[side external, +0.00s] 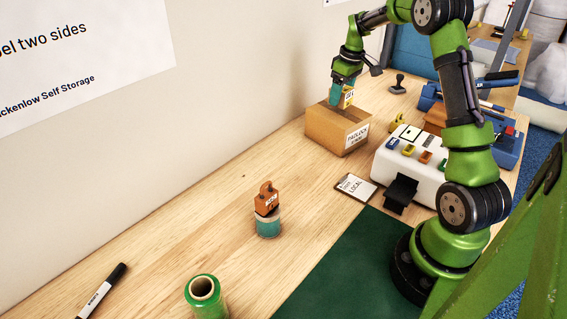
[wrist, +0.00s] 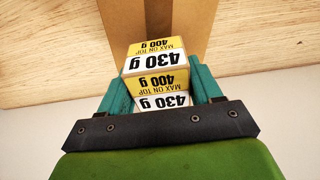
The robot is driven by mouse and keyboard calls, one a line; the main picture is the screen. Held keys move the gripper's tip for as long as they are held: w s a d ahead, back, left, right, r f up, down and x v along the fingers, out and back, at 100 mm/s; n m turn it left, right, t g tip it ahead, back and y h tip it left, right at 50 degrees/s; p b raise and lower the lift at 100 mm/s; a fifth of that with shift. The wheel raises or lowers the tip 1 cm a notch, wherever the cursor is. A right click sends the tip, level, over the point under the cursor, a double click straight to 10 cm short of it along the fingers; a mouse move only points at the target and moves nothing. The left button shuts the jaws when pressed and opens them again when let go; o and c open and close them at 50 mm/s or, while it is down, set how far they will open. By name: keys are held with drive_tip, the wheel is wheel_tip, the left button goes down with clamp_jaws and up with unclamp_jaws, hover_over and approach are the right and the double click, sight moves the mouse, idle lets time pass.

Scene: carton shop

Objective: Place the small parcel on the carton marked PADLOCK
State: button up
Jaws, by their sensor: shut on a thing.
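My gripper (side external: 345,88) is shut on the small parcel (side external: 347,98), a yellow and white box. In the wrist view the parcel (wrist: 155,57) sits between the two teal fingers (wrist: 158,82), its faces reading "430 g" and "MAX ON TOP 400 g". The brown carton marked PADLOCK (side external: 332,131) stands closed on the bench, directly under the parcel. The carton's top (wrist: 120,18) with its centre seam shows behind the parcel in the wrist view. I cannot tell whether the parcel touches the carton top.
A white device with coloured buttons (side external: 380,165) stands right of the carton. A card marked LOCAL (side external: 356,187) lies before it. A green roll (side external: 205,297) and marker (side external: 102,290) lie nearer. A wall borders the bench.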

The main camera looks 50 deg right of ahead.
drive_tip(key=shift+f, duration=1.1)
drive_tip(key=shift+f, duration=0.15)
drive_tip(key=o, duration=1.5)
drive_tip(key=shift+o, duration=0.2)
